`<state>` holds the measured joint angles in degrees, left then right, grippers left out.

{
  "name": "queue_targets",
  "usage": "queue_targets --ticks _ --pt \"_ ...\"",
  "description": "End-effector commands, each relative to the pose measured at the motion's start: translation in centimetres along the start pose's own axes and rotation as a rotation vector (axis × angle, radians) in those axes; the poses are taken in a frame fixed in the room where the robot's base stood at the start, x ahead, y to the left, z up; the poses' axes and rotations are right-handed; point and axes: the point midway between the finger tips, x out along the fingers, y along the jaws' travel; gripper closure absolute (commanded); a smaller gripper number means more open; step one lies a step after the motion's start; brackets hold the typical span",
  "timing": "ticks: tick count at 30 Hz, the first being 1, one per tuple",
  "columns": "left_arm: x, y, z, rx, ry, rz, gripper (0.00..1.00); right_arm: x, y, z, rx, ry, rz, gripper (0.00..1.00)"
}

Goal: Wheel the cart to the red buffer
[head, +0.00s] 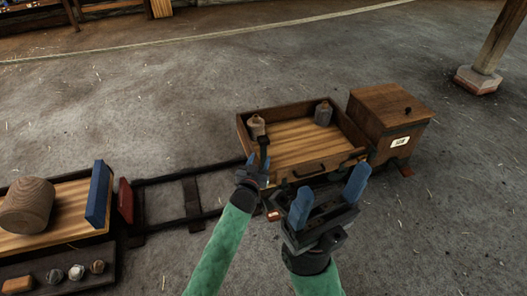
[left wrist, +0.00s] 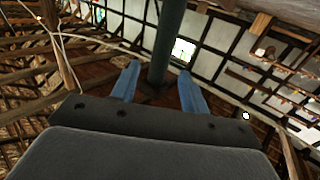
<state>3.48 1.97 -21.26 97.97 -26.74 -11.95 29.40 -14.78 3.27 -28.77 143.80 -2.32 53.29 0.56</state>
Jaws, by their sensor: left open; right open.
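The cart looks to be the open wooden tray (head: 240,128) on the dark rails, with a dark handle on its near side. A red block (head: 125,200), which looks like the red buffer, stands at the left end of the visible rails, apart from the tray. My left gripper (head: 256,174) is open at the tray's near left corner, where a dark upright post (head: 264,148) rises. In the left wrist view a dark post (left wrist: 168,45) shows between its open fingers. Whether they touch it is unclear. My right gripper (head: 329,197) is open and empty before the tray's near side.
At left, a bench (head: 75,228) carries a wooden cylinder (head: 28,205) and a blue board (head: 98,193). A post (head: 497,40) stands at upper right. The rails (head: 190,198) between are clear.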

Motion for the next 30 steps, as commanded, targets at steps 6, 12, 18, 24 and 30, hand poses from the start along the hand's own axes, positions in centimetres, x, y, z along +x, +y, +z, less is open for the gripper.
queue_targets --ticks 6,12,18,24,30 --pt "3.1 0.0 0.1 0.001 0.000 -0.001 0.55 -1.0 -0.1 0.1 -0.001 -0.009 -0.009 0.27" --pt "5.2 0.0 0.1 0.001 -0.001 0.000 0.55 -1.6 -0.2 0.2 -0.005 -0.018 -0.017 0.27" --pt "6.0 0.0 0.1 0.001 -0.002 0.000 0.55 -1.8 -0.3 0.3 -0.006 -0.023 -0.022 0.27" --pt "6.0 0.0 0.1 0.001 -0.002 0.000 0.55 -1.8 -0.3 0.3 -0.006 -0.025 -0.022 0.27" --pt "6.0 0.0 0.1 0.001 -0.002 0.000 0.83 -1.8 -0.3 0.2 -0.006 -0.024 -0.022 0.27"
